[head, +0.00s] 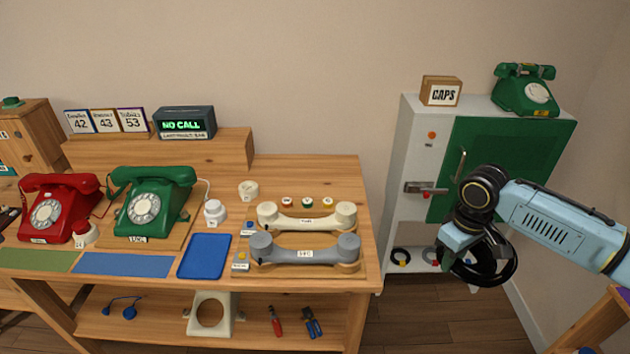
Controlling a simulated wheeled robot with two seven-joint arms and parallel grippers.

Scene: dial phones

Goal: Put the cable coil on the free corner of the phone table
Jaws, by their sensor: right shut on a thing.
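The cable coil (512,264) is a black ring hanging at the right, in front of the grey cabinet's lower part. My right gripper (464,250) is shut on the coil at its left side, clear of the table; the arm hides part of the ring. The phone table (300,168) is wooden and stands to the left of the gripper. Its back right corner is bare. A red dial phone (58,207) and a green dial phone (150,201) stand on its left half. My left gripper is not in view.
Cream (308,220) and grey (305,251) handsets lie on a board at the table's right front. A blue tray (205,256) lies beside them. The grey cabinet (418,150) with a green door carries a CAPS box (440,91) and another green phone (526,92).

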